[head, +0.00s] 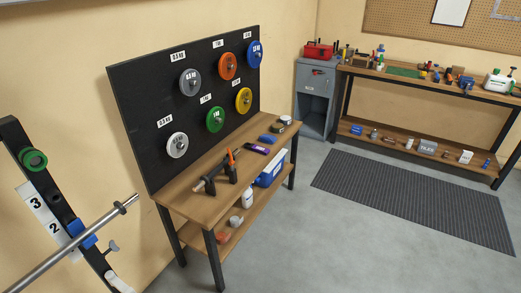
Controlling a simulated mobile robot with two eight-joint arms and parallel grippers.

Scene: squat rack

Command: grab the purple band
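A small purple item (257,149), which looks like the purple band, lies on the wooden top of the narrow table (199,207) below the black weight board. It is too small to make out its exact shape. It lies just right of a black stand (231,167) with an orange part. Neither of my grippers shows in the head view, and nothing is seen touching the purple item.
A black board (160,101) with several coloured weight plates stands behind the table. Blue and dark items (267,138) lie farther along the top. A rack with a metal bar (75,243) fills the lower left.

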